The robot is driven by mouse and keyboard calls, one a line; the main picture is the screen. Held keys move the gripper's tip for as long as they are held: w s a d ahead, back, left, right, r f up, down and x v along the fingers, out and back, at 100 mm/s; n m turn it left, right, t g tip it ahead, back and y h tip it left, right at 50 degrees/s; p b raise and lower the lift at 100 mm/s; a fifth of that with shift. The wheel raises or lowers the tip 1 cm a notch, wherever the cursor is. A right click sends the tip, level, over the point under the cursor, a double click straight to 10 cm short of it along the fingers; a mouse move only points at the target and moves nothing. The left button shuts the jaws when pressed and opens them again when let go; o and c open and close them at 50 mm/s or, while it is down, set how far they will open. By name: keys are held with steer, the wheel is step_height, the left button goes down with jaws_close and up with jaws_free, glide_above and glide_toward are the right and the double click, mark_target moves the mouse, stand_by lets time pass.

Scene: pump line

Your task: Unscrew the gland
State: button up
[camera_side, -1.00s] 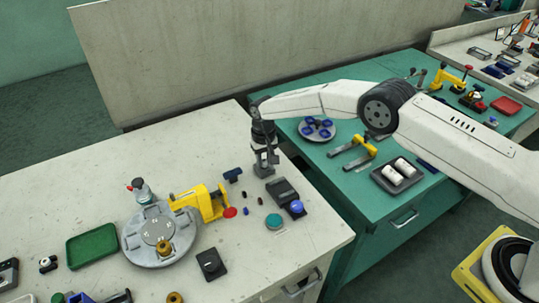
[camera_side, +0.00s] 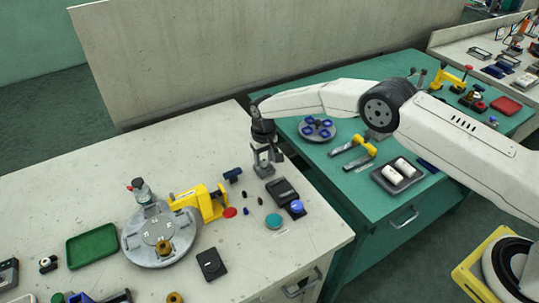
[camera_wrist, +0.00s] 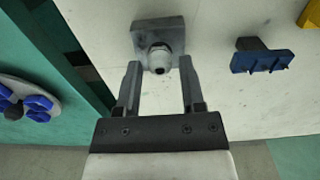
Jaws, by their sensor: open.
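A grey gland (camera_wrist: 159,57) with a rounded tip stands out from a square grey block (camera_wrist: 150,30) in the wrist view. In the side view the block (camera_side: 264,171) sits near the right edge of the pale bench, under my gripper (camera_side: 266,156). My gripper (camera_wrist: 160,70) is open, with one finger on each side of the gland. Gaps show between the fingers and the gland. In the side view the gland is mostly hidden by the gripper.
A dark blue T-shaped piece (camera_wrist: 262,60) is close by on the right in the wrist view. A dark box (camera_side: 283,190) and a yellow clamp (camera_side: 205,202) are nearby on the bench. The green bench (camera_side: 345,190) is across a narrow gap.

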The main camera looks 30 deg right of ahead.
steer(key=shift+r, duration=2.1)
steer(key=shift+d+r, duration=0.1)
steer(key=shift+s+d+r, duration=0.2)
steer(key=shift+d+r, duration=0.1)
steer(key=shift+r, duration=0.2)
steer(key=s+d+r, duration=0.5)
steer(key=r, duration=0.1)
steer(key=s+d+r+t, duration=0.1)
steer(key=s+d+r, duration=0.1)
steer(key=s, duration=0.7)
steer(key=s+d+r, duration=0.2)
steer(key=s+d, duration=0.1)
steer(key=s, duration=0.6)
steer(key=s+d+r+t, duration=0.1)
steer(key=s+d, duration=0.2)
steer(key=s, duration=0.6)
steer(key=shift+d+r+t, duration=0.3)
steer(key=shift+d+r, duration=0.05)
steer(key=shift+r, duration=0.05)
